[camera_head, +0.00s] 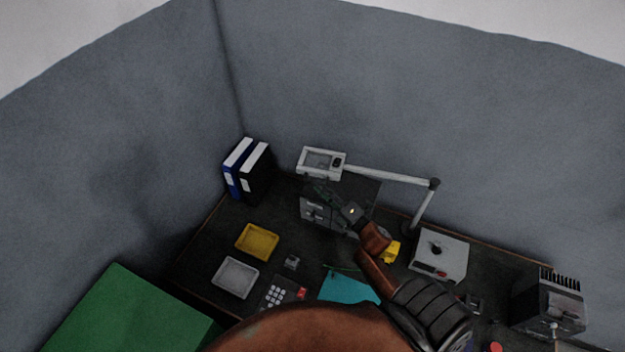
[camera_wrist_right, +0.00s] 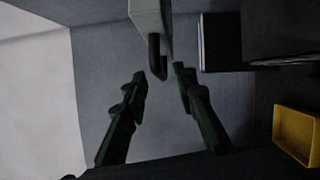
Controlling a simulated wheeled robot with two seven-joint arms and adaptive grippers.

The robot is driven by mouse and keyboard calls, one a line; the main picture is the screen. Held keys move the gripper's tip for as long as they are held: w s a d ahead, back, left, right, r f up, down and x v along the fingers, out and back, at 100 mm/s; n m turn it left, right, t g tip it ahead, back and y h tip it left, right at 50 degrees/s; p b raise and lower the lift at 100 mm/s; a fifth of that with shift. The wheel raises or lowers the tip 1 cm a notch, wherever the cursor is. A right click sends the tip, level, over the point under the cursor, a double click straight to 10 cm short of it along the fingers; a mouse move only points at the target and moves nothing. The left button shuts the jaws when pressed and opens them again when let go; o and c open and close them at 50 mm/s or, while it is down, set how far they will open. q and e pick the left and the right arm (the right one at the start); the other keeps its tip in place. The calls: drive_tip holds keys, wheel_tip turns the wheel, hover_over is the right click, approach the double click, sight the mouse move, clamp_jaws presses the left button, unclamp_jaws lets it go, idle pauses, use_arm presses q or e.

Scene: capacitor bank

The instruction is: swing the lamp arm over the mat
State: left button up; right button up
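The lamp has a white rectangular head (camera_head: 321,163) on a pale jointed arm (camera_head: 388,175), which reaches left from an upright post at the back of the desk. The teal mat (camera_head: 347,288) lies at the front middle, partly hidden by my right arm. The lamp head is behind and left of the mat, not over it. My right gripper (camera_head: 322,191) is just below the lamp head. In the right wrist view its green fingers (camera_wrist_right: 160,74) are open. The lamp's pale end (camera_wrist_right: 150,18) with a dark handle (camera_wrist_right: 154,58) shows between and just beyond the fingertips. My left gripper is not in view.
Binders (camera_head: 246,168) stand in the back left corner. A yellow tray (camera_head: 257,242) and a white tray (camera_head: 235,278) lie at left. A grey drawer box (camera_head: 314,211) is under the lamp head. A white box (camera_head: 439,255) and a dark finned unit (camera_head: 550,302) stand at right.

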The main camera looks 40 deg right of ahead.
drive_tip(key=w, duration=0.2)
drive_tip(key=shift+w+a+r, duration=0.15)
drive_tip(key=shift+w, duration=0.5)
drive_tip(key=c, duration=0.5)
clamp_jaws()
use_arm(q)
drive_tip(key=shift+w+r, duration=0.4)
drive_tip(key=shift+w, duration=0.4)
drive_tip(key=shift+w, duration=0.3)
